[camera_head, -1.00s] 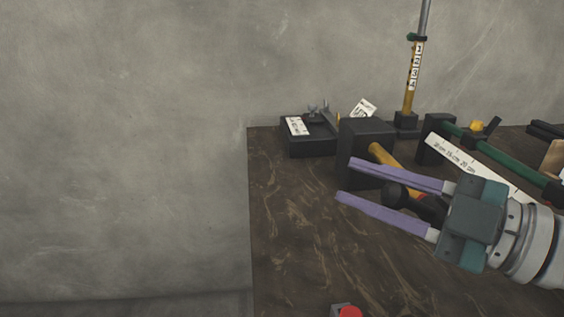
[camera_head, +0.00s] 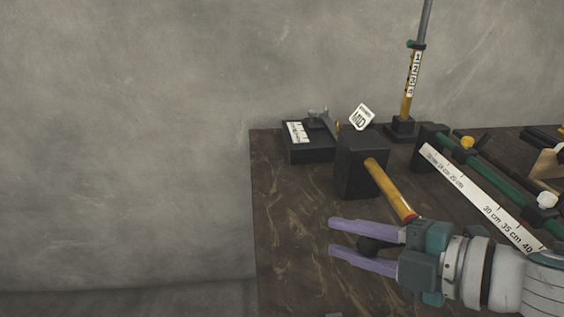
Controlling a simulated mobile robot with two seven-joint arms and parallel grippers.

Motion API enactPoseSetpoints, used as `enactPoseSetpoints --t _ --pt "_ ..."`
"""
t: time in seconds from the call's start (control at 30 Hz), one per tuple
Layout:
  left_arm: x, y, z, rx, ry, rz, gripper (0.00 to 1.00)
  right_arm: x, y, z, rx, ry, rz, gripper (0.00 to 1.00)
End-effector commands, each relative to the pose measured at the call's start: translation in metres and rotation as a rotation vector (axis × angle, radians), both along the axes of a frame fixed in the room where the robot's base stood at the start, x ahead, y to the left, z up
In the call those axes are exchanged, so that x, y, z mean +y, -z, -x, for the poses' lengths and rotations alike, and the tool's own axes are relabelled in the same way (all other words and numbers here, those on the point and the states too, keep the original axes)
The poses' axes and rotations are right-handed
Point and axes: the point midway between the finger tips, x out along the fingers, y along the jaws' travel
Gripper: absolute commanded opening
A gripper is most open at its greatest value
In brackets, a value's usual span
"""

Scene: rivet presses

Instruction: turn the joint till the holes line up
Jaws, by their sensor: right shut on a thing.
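A black block (camera_head: 362,170) stands on the dark wooden table, and a yellow-orange bar (camera_head: 389,188) slopes from it down to my right gripper. My right gripper (camera_head: 333,236), with two purple fingers, is shut on a dark rounded knob (camera_head: 372,244) that shows between the fingers. The gripper hides how the knob and bar meet. Behind, a yellow post (camera_head: 412,82) with a strip of numbers and a grey rod at its top stands upright in a dark base. I cannot make out whether any holes line up. My left gripper is not in view.
The table (camera_head: 290,235) is bare at its left front. A dark low fixture (camera_head: 307,154) with a white scale and a "MID" card (camera_head: 362,117) stand at the back. A long ruler (camera_head: 480,197) and green bar (camera_head: 490,170) lie at the right.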

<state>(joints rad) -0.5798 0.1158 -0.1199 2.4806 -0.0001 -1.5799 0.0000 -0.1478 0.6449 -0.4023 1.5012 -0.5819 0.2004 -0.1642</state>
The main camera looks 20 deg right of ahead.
Motion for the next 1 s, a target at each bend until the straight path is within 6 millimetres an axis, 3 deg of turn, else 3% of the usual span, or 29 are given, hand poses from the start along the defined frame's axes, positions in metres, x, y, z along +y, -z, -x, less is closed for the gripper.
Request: enactPoseSetpoints --t 0.27,0.3,0.53,0.83,1.0 --pt "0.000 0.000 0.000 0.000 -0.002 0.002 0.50 0.000 0.001 -0.001 -0.003 -0.001 0.010 0.00" --pt "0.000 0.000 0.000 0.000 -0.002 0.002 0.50 0.000 0.001 -0.001 -0.003 -0.001 0.010 0.36" --pt "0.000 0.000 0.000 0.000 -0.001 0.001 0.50 0.000 0.001 -0.001 -0.003 -0.002 0.009 0.62" --pt "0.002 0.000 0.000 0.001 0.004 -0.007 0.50 -0.001 0.000 0.001 -0.001 -0.001 0.007 0.64" --pt "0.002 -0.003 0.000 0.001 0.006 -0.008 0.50 -0.009 -0.006 0.016 0.002 0.000 0.008 0.64"
